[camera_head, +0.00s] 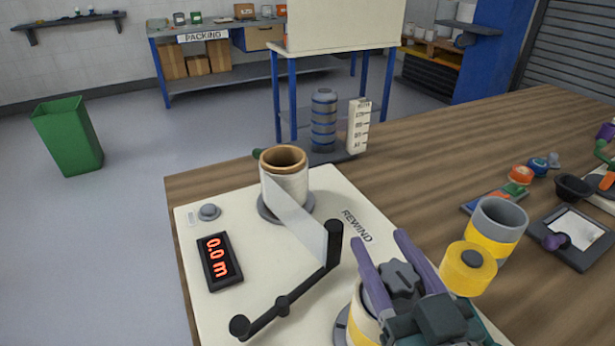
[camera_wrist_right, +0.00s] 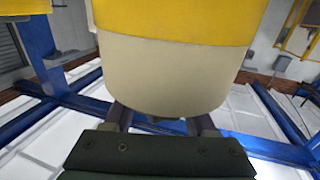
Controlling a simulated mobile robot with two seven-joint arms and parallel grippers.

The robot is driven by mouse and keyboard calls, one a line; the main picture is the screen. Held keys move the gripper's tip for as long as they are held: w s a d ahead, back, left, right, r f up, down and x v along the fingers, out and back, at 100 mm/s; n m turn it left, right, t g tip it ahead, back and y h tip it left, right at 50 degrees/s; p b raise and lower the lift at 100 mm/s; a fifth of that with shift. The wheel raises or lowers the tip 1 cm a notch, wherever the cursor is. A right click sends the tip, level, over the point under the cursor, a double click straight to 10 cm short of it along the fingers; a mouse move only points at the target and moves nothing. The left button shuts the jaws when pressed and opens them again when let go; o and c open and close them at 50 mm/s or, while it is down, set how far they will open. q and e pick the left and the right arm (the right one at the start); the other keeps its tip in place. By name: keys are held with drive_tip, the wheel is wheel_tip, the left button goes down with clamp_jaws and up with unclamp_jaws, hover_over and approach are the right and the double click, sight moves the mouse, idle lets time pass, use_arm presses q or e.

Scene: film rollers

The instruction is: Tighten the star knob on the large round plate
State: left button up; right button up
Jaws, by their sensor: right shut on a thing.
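The dark grey star knob (camera_head: 401,279) sits between the two purple fingers of my right gripper (camera_head: 384,246), which is shut on it. The gripper reaches in from the lower edge, above a cream and yellow roll (camera_head: 364,322). A grey round plate (camera_head: 341,326) shows at the roll's left edge; most of it is hidden. In the right wrist view a large cream and yellow cylinder (camera_wrist_right: 170,65) fills the middle and covers the fingertips and the knob. My left gripper is not in view.
The cream rewind base (camera_head: 195,235) carries a film roll (camera_head: 284,181), a black crank (camera_head: 300,290) and a display (camera_head: 219,261) reading 0.0 m. A grey and yellow cup (camera_head: 496,228) and a yellow cylinder (camera_head: 467,268) are close right of the gripper.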

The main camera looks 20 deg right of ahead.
sight(408, 295)
clamp_jaws()
drive_tip(key=o, duration=1.4)
unclamp_jaws()
drive_tip(key=shift+c, duration=0.2)
drive_tip(key=s, duration=0.3)
drive_tip(key=s+a, duration=0.1)
drive_tip(key=s, duration=0.5)
drive_tip(key=shift+s+a, duration=0.35)
drive_tip(key=shift+s, duration=0.05)
